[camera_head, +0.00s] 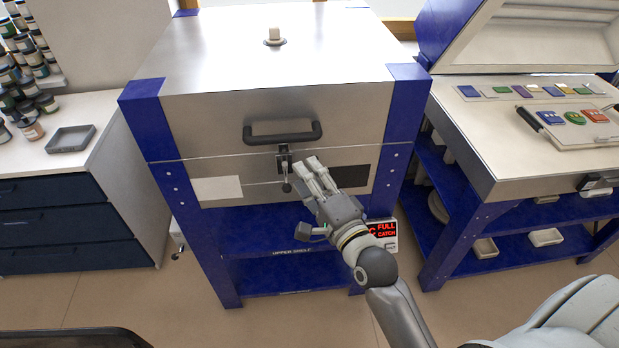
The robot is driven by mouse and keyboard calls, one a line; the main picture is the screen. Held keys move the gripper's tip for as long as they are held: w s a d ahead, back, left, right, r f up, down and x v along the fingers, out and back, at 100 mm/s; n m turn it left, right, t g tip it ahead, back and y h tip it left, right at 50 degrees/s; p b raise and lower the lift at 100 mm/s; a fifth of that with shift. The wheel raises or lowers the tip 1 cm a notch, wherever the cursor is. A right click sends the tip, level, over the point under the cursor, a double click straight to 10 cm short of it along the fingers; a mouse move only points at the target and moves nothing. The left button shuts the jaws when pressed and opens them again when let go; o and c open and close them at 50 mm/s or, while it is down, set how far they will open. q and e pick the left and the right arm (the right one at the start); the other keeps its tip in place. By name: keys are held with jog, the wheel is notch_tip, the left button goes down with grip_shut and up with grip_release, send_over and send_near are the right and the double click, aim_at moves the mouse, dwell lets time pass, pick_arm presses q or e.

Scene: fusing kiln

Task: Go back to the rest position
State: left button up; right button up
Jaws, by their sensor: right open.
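My right gripper (312,182) is open in the head view, in front of the closed kiln (275,103). Its fingers are close beside the latch (285,165) on the kiln's front, a little to its right. From this view I cannot tell whether they touch it. The dark lid handle (283,132) is just above. The gripper looks empty. My left gripper is not in view.
A blue-legged bench with an open lid (540,40) stands at the right, with coloured pieces and a board (580,130) on it. A drawer cabinet (65,235) with jars and a grey tray (71,139) is at the left. The floor (190,310) in front is partly clear.

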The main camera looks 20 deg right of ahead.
jog(key=shift+f, duration=0.1)
dwell(0.4)
notch_tip(320, 180, down, 22)
jog(key=s+a+n+g, duration=0.1)
jog(key=n+g, duration=0.4)
jog(key=s+f+n+g, duration=0.2)
jog(key=s+f, duration=0.2)
jog(key=f, duration=0.5)
jog(key=s+f+n+g, duration=0.2)
jog(key=s+f, duration=0.3)
jog(key=f, duration=0.4)
jog(key=s+d+f+n+g, duration=0.1)
jog(key=s+f+n+g, duration=0.1)
jog(key=s+f, duration=0.5)
jog(key=s+d+f+n+g+h, duration=0.1)
jog(key=s+f, duration=0.5)
jog(key=s, duration=0.9)
jog(key=s+d+f+n+g+h, duration=0.1)
jog(key=s+d+f+n+g, duration=0.2)
jog(key=s, duration=0.8)
notch_tip(320, 180, down, 5)
jog(key=n+g, duration=0.2)
jog(key=n, duration=0.2)
jog(key=shift+s+r, duration=0.2)
jog(key=shift+a, duration=0.1)
